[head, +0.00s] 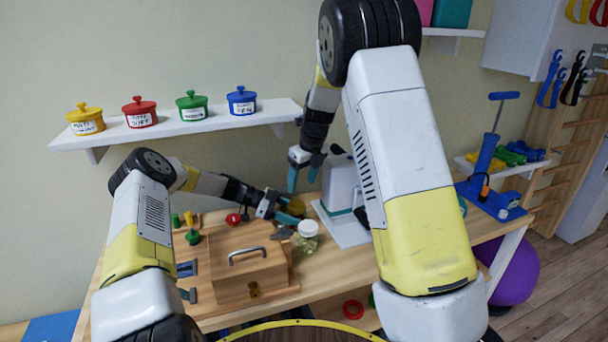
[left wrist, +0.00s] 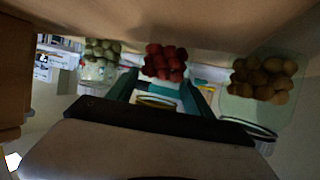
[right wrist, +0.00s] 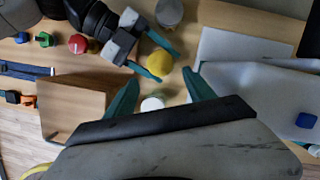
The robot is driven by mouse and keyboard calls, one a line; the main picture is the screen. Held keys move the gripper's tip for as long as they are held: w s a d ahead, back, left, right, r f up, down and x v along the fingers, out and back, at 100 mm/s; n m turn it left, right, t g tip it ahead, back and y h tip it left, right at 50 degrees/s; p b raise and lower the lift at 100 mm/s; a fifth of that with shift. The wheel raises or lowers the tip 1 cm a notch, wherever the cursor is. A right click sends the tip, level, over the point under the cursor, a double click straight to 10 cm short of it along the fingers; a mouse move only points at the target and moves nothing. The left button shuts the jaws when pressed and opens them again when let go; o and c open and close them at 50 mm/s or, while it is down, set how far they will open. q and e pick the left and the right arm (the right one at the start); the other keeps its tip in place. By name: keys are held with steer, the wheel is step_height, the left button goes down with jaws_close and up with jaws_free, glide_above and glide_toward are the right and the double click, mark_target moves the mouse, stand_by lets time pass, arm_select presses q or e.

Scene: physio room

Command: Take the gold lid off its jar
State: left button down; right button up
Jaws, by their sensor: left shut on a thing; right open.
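The jar with the gold lid (right wrist: 160,63) stands on the bench. The lid sits on it, and red contents show through the jar (left wrist: 163,62) in the left wrist view. My left gripper (head: 288,208) is shut on this jar, with a teal finger on each side. The lid also shows in the head view (head: 297,204), partly hidden by the fingers. My right gripper (head: 305,172) is open and empty, above and behind the jar; in the right wrist view its fingers (right wrist: 160,92) are spread toward the lid, apart from it.
A white-lidded jar (head: 308,229) stands close in front, and a grey-lidded jar (right wrist: 169,12) is behind. A wooden box (head: 240,262) with a handle is to the left. A white device (head: 342,190) stands to the right. A shelf (head: 180,126) with several coloured pots hangs above.

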mark_target(297, 205)
steer(key=x, duration=0.9)
steer(key=shift+c, duration=0.2)
steer(key=c, duration=1.3)
steer(key=n, duration=0.2)
steer(key=n+g+y, duration=0.1)
steer(key=n, duration=0.2)
steer(key=shift+w+d+n, duration=0.15)
steer(key=shift+d+n, duration=0.05)
steer(key=shift+n, duration=0.1)
steer(key=n, duration=0.2)
steer(key=n+g, duration=0.1)
steer(key=n, duration=0.1)
steer(key=shift+a+n+g, duration=0.1)
steer(key=shift+n+g, duration=0.2)
steer(key=shift+n, duration=0.1)
steer(key=o, duration=1.6)
steer(key=shift+c, duration=0.2)
